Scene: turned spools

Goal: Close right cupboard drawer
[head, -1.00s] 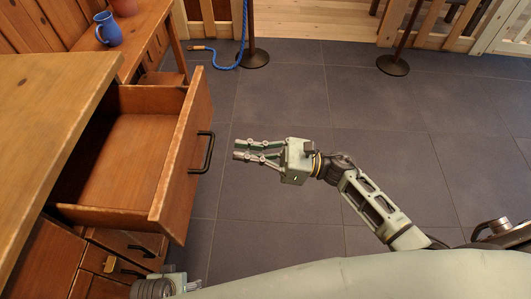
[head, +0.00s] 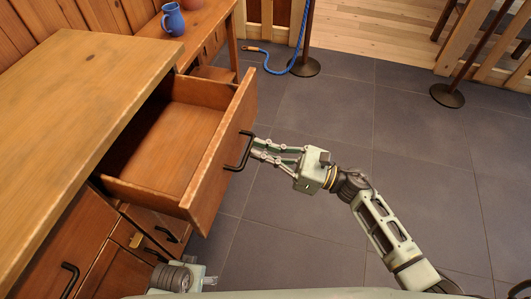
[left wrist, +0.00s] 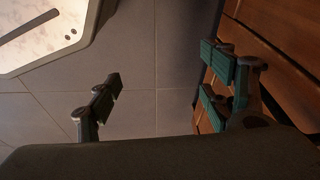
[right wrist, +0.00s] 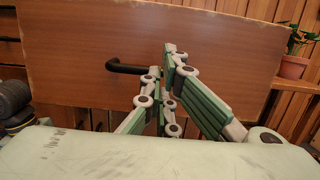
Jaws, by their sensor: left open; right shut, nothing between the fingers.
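The wooden drawer (head: 222,160) is pulled out of the cupboard (head: 75,85), and its inside looks empty. A dark bar handle (head: 239,153) is on its front. My right gripper (head: 254,146) is shut and empty, its fingertips at the drawer front beside the handle. In the right wrist view the drawer front (right wrist: 230,60) fills much of the picture. There the shut fingers (right wrist: 168,60) point at it, just right of the handle (right wrist: 125,67); contact is hard to tell. My left gripper (left wrist: 160,92) is open and empty, beside wooden fronts; the head view shows only part of it.
Closed lower drawers and doors (head: 150,228) lie below the open drawer. A blue jug (head: 173,19) stands on the wooden unit behind. A rope post (head: 303,66) and another post (head: 447,95) stand on the grey tiled floor (head: 320,105), which is otherwise clear.

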